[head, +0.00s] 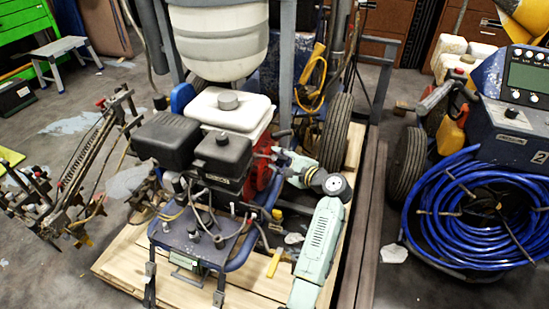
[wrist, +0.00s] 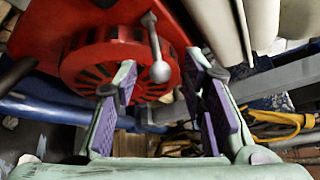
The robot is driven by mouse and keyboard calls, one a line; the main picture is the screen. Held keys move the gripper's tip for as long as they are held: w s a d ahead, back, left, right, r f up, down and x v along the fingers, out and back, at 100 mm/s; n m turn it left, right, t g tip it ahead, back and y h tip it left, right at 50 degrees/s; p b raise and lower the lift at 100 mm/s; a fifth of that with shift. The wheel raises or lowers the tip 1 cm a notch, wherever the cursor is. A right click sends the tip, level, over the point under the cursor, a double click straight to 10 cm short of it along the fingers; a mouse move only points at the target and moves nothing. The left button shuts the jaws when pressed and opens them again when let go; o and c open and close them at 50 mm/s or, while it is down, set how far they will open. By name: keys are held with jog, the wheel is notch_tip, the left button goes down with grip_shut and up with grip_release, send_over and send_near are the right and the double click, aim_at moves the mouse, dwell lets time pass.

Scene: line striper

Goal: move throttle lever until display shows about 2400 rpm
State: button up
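The throttle lever (wrist: 156,48) is a thin metal rod with a round silver ball at its end. In the wrist view it stands in front of the red engine's slotted round cover (wrist: 95,62). My gripper (wrist: 165,85) is open, its two purple-padded fingers apart. The ball appears between the fingertips, with gaps on both sides; I cannot tell its depth. In the head view my gripper (head: 280,158) is beside the red engine housing (head: 262,165), and the lever cannot be made out. A small display (head: 185,262) is on the striper's front panel; its reading is too small to read.
The striper stands on a wooden pallet (head: 125,262). Its white tank (head: 232,108) and wheel (head: 335,132) are close to my arm. A second machine with a coiled blue hose (head: 440,205) and a larger screen (head: 527,78) stands at right.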

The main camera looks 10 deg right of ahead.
jog(key=v, duration=1)
